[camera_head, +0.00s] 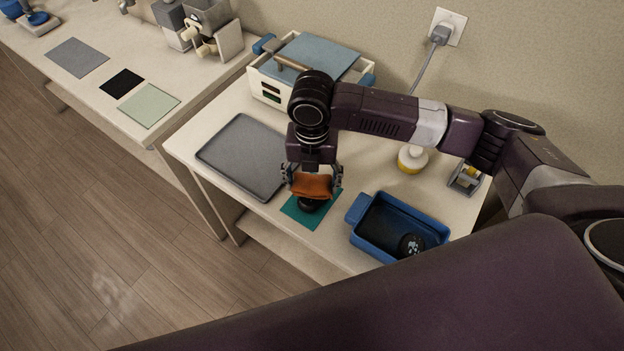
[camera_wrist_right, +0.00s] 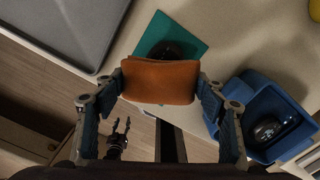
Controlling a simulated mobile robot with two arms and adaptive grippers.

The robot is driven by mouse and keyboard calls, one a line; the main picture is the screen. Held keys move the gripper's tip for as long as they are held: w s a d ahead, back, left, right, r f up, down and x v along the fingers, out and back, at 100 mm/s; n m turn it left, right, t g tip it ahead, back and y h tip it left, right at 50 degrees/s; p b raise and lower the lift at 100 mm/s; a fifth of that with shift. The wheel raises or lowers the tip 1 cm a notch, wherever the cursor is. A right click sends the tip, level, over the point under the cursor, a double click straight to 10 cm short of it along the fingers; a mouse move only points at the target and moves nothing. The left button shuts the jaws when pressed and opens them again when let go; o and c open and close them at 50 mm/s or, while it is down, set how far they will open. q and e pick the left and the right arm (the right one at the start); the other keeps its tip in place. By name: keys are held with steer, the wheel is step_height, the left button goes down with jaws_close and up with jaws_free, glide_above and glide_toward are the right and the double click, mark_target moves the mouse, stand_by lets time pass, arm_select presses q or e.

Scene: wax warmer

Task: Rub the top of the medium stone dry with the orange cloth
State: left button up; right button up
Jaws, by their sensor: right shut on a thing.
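My right gripper (camera_head: 312,180) is shut on the folded orange cloth (camera_head: 311,187). The cloth also shows between the fingers in the right wrist view (camera_wrist_right: 160,81). A dark stone (camera_head: 309,204) lies on the teal mat (camera_head: 327,217), directly below the cloth and partly hidden by it. I cannot tell for sure whether cloth and stone touch. Another dark, glossy stone (camera_head: 411,244) lies in the blue tray (camera_head: 367,244). My left gripper (camera_wrist_right: 121,124) shows small in the right wrist view, its fingers apart and empty, away from the mat.
A grey tray (camera_head: 245,157) lies left of the mat. The white warmer box with a blue lid (camera_head: 318,55) stands behind. A second counter (camera_head: 100,32) at the left carries mats and other items.

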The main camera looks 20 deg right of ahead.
steer(key=shift+s, duration=0.1)
stand_by(0.3)
steer(key=shift+s+a+r+p, duration=0.1)
steer(key=shift+s+a+p, duration=0.3)
steer(key=shift+a+p, duration=0.25)
steer(key=shift+s+a+p, duration=0.8)
steer(key=shift+s+a, duration=0.45)
steer(key=shift+a, duration=0.25)
steer(key=shift+f+b, duration=0.4)
steer(key=shift+f, duration=0.6)
steer(key=shift+w+d, duration=0.1)
